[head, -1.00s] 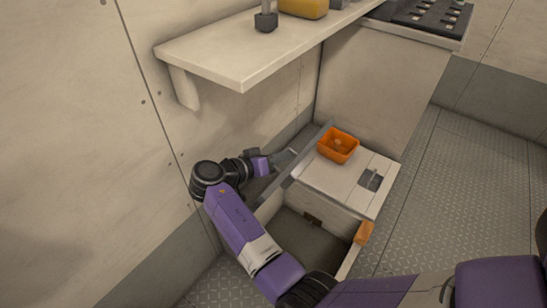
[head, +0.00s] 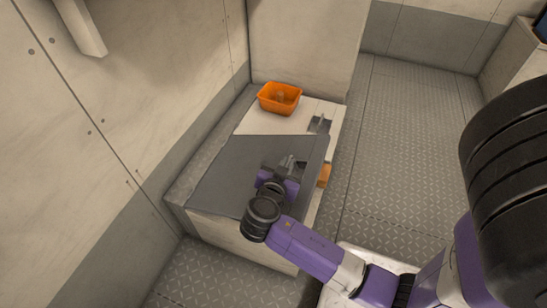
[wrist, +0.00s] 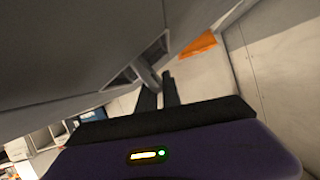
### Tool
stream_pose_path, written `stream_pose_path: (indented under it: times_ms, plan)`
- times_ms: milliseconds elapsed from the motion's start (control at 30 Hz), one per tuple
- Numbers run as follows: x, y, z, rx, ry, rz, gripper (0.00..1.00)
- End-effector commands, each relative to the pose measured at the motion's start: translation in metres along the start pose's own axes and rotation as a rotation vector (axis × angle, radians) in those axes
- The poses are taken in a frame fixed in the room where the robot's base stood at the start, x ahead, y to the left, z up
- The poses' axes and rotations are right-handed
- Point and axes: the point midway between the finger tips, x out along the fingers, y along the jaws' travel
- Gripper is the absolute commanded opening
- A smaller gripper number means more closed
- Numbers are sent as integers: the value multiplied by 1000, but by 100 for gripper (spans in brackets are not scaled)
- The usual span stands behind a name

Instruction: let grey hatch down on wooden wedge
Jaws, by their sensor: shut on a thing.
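The grey hatch (head: 232,160) lies low and nearly flat over the locker opening in the head view, and its underlying opening is hidden. The wooden wedge (head: 324,175) is an orange-brown block at the hatch's right edge, partly covered by it. I cannot tell whether the hatch touches the wedge. My gripper (head: 288,167) is over the hatch's right part, shut on the hatch's handle. In the wrist view my gripper's dark fingers (wrist: 158,88) close on the grey handle (wrist: 146,74) at a recess in the hatch (wrist: 70,45).
An orange bin (head: 280,97) stands on the fixed pale lid (head: 270,123) behind the hatch. A small latch recess (head: 319,123) is in that lid. The wall is close on the left. Bare patterned floor (head: 400,150) lies to the right.

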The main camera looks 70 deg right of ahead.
Motion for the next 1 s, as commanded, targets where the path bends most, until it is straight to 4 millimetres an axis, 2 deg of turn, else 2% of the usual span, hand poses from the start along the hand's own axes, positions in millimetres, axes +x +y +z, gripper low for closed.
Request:
stream_pose_path:
  times_ms: [33, 300, 867, 900, 1000]
  plan:
    - [5, 7, 14, -3, -1, 1, 0]
    - [15, 22, 38, -4, -2, 0, 0]
    - [18, 25, 43, -4, -2, -1, 0]
    - [18, 25, 43, -4, -2, -1, 13]
    - [18, 25, 43, -4, -1, 0, 31]
